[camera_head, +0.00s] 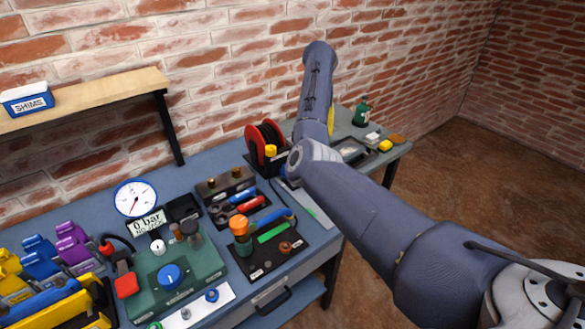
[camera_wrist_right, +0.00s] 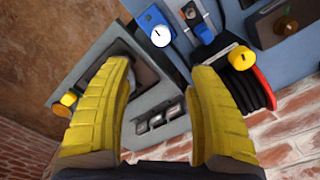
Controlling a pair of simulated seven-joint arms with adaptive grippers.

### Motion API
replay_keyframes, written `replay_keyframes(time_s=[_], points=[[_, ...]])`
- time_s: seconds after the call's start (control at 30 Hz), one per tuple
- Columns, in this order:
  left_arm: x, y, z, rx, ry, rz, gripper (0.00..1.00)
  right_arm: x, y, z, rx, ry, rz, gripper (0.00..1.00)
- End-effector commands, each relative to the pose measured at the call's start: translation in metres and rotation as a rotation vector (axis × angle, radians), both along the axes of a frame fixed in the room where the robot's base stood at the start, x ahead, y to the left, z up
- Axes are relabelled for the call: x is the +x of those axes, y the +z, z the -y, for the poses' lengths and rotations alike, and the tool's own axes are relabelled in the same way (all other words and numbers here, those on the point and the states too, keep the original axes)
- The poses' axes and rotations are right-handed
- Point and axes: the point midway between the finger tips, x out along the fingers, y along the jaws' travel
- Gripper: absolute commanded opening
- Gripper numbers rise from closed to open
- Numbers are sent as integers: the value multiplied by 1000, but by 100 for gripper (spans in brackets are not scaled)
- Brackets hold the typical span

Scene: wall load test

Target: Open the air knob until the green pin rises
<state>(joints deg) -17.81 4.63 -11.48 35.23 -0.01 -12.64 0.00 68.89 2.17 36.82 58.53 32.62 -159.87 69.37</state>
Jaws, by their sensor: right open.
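A green box (camera_head: 190,265) stands at the front of the bench and carries a large blue knob (camera_head: 169,277), which looks like the air knob. A round white gauge (camera_head: 135,197) stands behind it, above a display (camera_head: 147,221) reading 0 bar. I cannot make out the green pin. My right arm reaches over the bench's right part, away from the box. My right gripper (camera_wrist_right: 162,68) shows in the right wrist view with two yellow fingers wide apart and nothing between them. In the head view it is mostly hidden by the arm. My left gripper is not in view.
A red and black reel (camera_head: 266,145) stands near the wall. Tool trays with an orange-capped item (camera_head: 241,232) lie right of the box. Yellow and purple clamps crowd the left. A wooden shelf (camera_head: 90,97) with a SHIMS bin (camera_head: 27,99) overhangs the back left.

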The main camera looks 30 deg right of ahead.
Motion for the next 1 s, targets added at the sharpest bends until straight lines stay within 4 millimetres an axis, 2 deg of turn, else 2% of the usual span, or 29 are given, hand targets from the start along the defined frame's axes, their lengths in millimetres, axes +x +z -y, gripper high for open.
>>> replay_keyframes(time_s=[0.17,0.37,0.8,1.0], points=[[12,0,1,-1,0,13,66,-1,-12,0,-3,1,-7,59],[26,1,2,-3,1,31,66,-2,-45,1,-4,3,-9,59],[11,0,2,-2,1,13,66,-2,-123,0,-4,3,-9,59],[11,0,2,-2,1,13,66,-1,-150,0,-1,3,-7,59]])
